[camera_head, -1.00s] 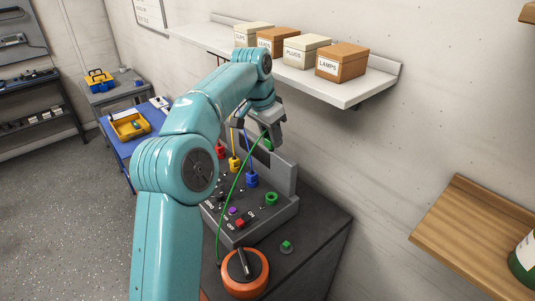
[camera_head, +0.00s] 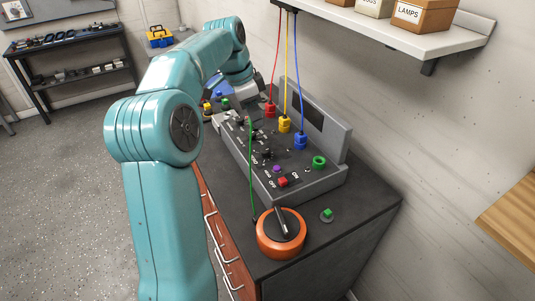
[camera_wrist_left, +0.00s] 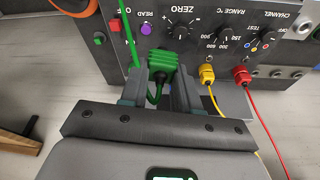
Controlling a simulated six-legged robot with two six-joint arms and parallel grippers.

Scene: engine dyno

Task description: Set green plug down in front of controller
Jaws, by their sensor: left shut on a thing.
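The controller (camera_head: 262,163) is a dark grey box with knobs, buttons and a raised back panel on the bench. In the left wrist view its panel (camera_wrist_left: 213,14) shows upside down, with ZERO, RANGE and CHANNEL labels. A green cord (camera_head: 251,170) runs from there down to an orange reel (camera_head: 263,238). My right gripper is not in view.
Red (camera_head: 271,110), yellow (camera_head: 284,124) and blue (camera_head: 300,141) plugs with hanging cords sit on the controller, near an empty green ring socket (camera_head: 319,162). A green button (camera_head: 327,213) sits on the bench top (camera_head: 350,222). A shelf with boxes hangs above.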

